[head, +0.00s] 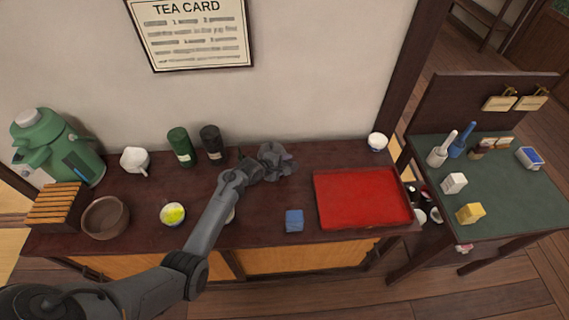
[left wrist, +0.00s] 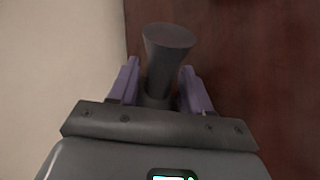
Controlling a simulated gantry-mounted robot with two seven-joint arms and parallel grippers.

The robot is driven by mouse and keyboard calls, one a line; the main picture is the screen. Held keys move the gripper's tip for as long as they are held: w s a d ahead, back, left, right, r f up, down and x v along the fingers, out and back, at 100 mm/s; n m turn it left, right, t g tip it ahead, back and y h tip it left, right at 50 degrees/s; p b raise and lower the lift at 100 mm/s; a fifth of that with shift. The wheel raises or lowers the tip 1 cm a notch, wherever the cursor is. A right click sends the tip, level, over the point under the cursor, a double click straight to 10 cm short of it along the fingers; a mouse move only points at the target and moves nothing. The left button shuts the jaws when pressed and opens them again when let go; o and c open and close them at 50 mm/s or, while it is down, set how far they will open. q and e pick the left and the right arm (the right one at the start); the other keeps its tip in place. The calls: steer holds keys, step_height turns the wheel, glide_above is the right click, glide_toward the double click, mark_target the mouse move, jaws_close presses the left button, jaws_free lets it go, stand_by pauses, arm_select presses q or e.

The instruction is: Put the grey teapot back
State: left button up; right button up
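The grey teapot (head: 283,166) is at the back of the dark cabinet top, mostly covered by my left gripper (head: 268,160) in the head view. In the left wrist view a dark grey flared piece, apparently its handle (left wrist: 165,60), stands between the two purple fingers of my left gripper (left wrist: 160,85). The fingers are apart, with thin gaps visible beside the handle. The teapot's body is hidden in that view. My right gripper is in neither view.
A red tray (head: 362,198) lies at right, with a blue block (head: 294,220) left of it and a white cup (head: 377,142) behind it. Dark green (head: 181,147) and black (head: 212,144) canisters stand left of the gripper. The wall (head: 300,70) is close behind.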

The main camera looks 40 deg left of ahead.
arm_select(q)
steer(key=shift+o, duration=0.6)
steer(key=shift+r, duration=0.2)
steer(key=shift+s+r+p, duration=0.2)
steer(key=shift+r+p, duration=0.05)
steer(key=shift+p, duration=0.05)
steer(key=d+p+v, duration=0.1)
steer(key=p+v, duration=0.3)
steer(key=v, duration=0.5)
steer(key=s+d+r+m+g, duration=0.2)
steer(key=s+d+m, duration=0.4)
steer(key=s, duration=0.4)
steer(key=s+d+r+m+g, duration=0.2)
steer(key=s+d+m+g, duration=0.1)
steer(key=s+d+m, duration=0.3)
steer(key=s+d+r+m+g+y, duration=0.1)
steer(key=s+d+r+m+g, duration=0.1)
steer(key=s+d+m, duration=0.4)
steer(key=s+m, duration=0.4)
steer(key=s, duration=0.5)
